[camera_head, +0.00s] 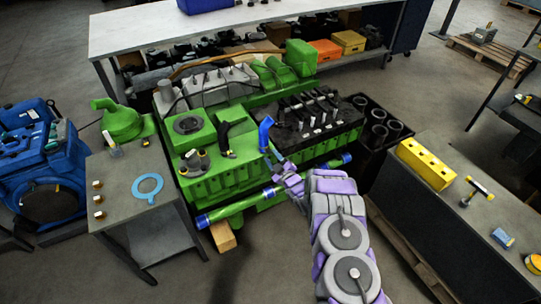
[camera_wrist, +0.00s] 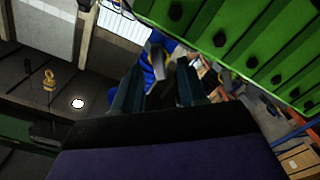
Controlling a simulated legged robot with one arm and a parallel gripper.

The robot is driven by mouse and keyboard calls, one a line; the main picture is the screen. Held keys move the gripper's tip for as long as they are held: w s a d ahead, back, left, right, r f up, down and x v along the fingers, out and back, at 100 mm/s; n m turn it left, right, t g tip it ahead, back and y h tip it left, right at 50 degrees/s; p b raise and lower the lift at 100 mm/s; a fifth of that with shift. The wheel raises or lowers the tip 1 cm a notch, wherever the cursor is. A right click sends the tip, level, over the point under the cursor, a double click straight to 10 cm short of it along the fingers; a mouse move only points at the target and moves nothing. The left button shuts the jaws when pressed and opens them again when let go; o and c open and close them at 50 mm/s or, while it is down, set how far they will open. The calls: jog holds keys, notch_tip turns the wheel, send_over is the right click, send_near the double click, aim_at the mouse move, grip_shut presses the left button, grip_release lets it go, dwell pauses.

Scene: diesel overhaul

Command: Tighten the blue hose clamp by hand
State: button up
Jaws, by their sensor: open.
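A bent blue hose (camera_head: 265,132) stands at the front of the green engine (camera_head: 220,178). A green pipe (camera_head: 238,207) with blue bands at its ends (camera_head: 203,221) runs along the engine's lower front. I cannot tell which blue part is the hose clamp. My gripper (camera_head: 276,160) is just below and right of the bent hose. In the wrist view my gripper (camera_wrist: 160,82) is open. A blue part (camera_wrist: 150,68) with a grey piece shows beyond and between the fingers. Contact cannot be made out.
A dark bench (camera_head: 430,208) with a yellow block (camera_head: 426,164) is at the right. A long workbench (camera_head: 180,30) is behind the engine. The engine's green side with bolts (camera_wrist: 230,40) lies close to my gripper.

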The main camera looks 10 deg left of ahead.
jog(key=p+v, duration=0.3)
jog(key=v, duration=1.2)
jog(key=shift+w, duration=0.1)
jog(key=w+d+r+m+g+h, duration=0.1)
jog(key=w+d+r+g+h, duration=0.15)
jog(key=r, duration=0.25)
jog(key=w+d+r+m+g+h, duration=0.1)
jog(key=d+r+h, duration=0.2)
jog(key=r, duration=0.2)
jog(key=s+d+r+m+g+h, duration=0.4)
jog(key=s+d+r, duration=0.35)
jog(key=r, duration=0.25)
jog(key=s+r+m+g, duration=0.3)
jog(key=s+r, duration=0.2)
jog(key=s, duration=0.9)
jog(key=s+r+m+g, duration=0.2)
jog(key=s+r, duration=0.3)
jog(key=s, duration=1)
jog(key=s+r+m+g, duration=0.3)
jog(key=s+r+g, duration=0.1)
jog(key=s, duration=1)
jog(key=shift+s+a+r+m+h, duration=0.15)
jog(key=shift+a+r+m+h, duration=0.2)
jog(key=shift+r+h, duration=0.1)
